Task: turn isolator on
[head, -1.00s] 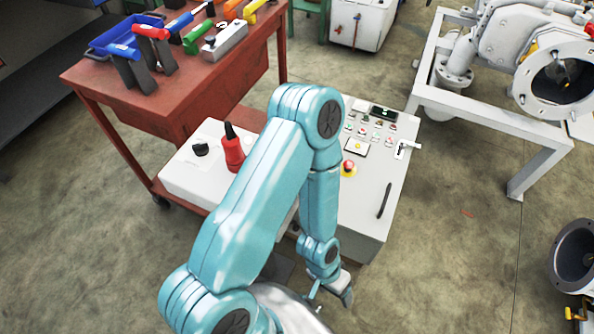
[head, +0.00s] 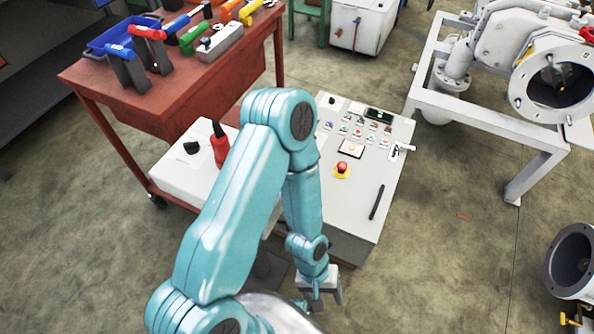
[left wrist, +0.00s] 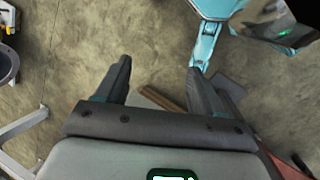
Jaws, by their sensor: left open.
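A grey control cabinet (head: 372,205) stands in the middle of the head view with several small buttons, a red emergency button (head: 342,167) on yellow and a black bar handle (head: 377,202). A white lever (head: 401,151) sits at its right edge. I cannot tell which of these is the isolator. My left gripper (head: 318,296) is below the near end of the cabinet, apart from these controls. In the left wrist view its fingers (left wrist: 160,82) are apart, with floor between them.
A red-brown tool table (head: 190,110) with several tools and a blue bin (head: 118,38) stands at the back left. A white metal frame (head: 480,118) carries a large flanged vessel (head: 550,85) at the right. Another round flanged part (head: 572,262) is at the lower right.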

